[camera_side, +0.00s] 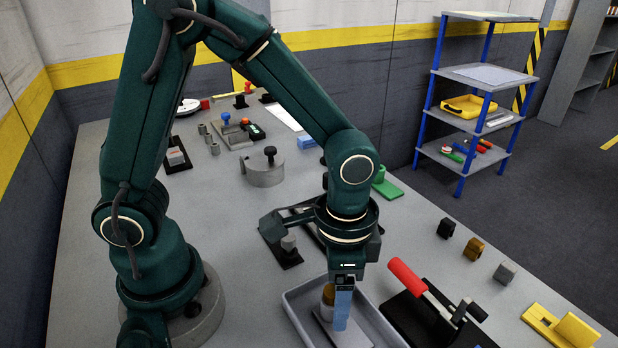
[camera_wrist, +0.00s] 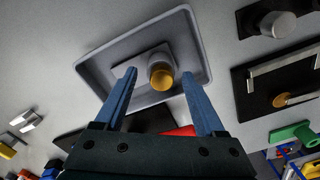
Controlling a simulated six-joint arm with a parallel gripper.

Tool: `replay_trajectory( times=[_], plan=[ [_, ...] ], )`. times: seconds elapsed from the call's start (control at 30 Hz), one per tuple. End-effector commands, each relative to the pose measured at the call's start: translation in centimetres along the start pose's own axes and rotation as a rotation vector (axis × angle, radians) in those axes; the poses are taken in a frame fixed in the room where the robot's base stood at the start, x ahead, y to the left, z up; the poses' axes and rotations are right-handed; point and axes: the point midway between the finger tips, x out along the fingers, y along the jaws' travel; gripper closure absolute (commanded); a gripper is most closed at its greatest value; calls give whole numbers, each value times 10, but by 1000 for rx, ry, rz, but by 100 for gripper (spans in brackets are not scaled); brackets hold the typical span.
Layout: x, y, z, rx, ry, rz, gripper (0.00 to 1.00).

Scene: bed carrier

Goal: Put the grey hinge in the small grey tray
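The small grey tray (camera_side: 297,318) is partly under my gripper; its rim also shows in the wrist view (camera_wrist: 97,86). Inside it lies a flat grey plate (camera_wrist: 124,73) with an upright grey post with a brass-coloured top (camera_wrist: 161,76). A pale grey piece with two leaves (camera_wrist: 27,121), lying on the table left of the tray in the wrist view, looks like the grey hinge, but it is small there. I cannot pick it out in the side view. My gripper (camera_wrist: 159,74) has its blue fingers apart, pointing down over the tray, with nothing held between them. In the side view the fingers (camera_side: 342,312) overlap the post.
A black fixture with a red-handled lever (camera_side: 407,277) stands right of the tray. Small black, brown and grey blocks (camera_side: 506,272) and a yellow bracket (camera_side: 560,326) lie further right.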

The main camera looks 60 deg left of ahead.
Motion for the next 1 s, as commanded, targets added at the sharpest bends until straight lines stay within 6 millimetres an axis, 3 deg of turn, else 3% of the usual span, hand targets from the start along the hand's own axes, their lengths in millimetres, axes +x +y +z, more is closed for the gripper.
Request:
replay_trajectory(
  times=[0.27,0.7,1.0],
  plan=[
    [-3,0,0,0,0,0,29],
    [-49,0,0,0,2,0,29],
    [-52,0,0,0,0,0,29]
  ],
)
